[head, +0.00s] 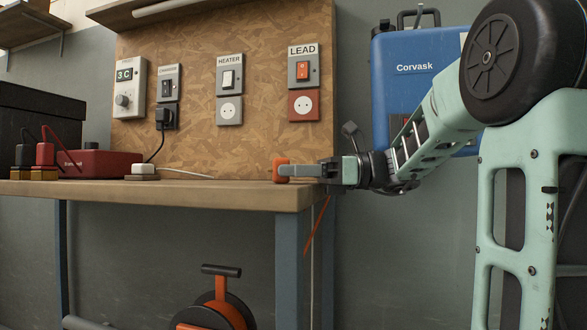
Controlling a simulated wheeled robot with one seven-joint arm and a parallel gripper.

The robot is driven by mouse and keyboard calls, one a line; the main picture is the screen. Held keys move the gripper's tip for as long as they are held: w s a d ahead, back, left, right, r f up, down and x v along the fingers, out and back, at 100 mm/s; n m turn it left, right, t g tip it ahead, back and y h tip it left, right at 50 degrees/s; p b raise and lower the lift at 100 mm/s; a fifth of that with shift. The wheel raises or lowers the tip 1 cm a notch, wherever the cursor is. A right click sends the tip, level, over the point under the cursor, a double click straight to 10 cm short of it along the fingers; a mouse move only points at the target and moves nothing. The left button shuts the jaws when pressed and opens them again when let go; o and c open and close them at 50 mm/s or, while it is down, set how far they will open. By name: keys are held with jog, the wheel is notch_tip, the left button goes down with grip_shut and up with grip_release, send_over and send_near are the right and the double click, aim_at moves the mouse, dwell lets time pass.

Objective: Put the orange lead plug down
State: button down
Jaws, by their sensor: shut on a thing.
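The orange lead plug (281,170) is at the right end of the wooden bench (220,195), low over its top or touching it; I cannot tell which. My gripper (298,170) reaches in from the right and is shut on the plug. Part of the plug is hidden between the jaws. An orange cord (317,226) hangs down past the bench's right edge. An orange cable reel (217,305) stands below the bench, cut off by the picture's lower edge.
A red socket (304,106) under the LEAD switch (303,69) is empty. The heater socket (229,110) is empty too. A black plug (165,118) sits in the left socket. A red box (100,164) and a white plug-like piece (143,169) stand on the bench. A blue Corvask case (398,95) hangs behind my arm.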

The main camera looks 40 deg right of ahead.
jog(key=c, duration=0.9)
grip_release()
jog(key=shift+f, duration=0.1)
jog(key=shift+r, duration=0.25)
jog(key=shift+s+d+r+p, duration=0.35)
jog(key=shift+d+r+p, duration=0.25)
jog(key=shift+d+p, duration=0.05)
jog(key=p+v, duration=0.2)
jog(key=v, duration=0.4)
jog(key=shift+s+f, duration=0.1)
jog(key=shift+f, duration=0.1)
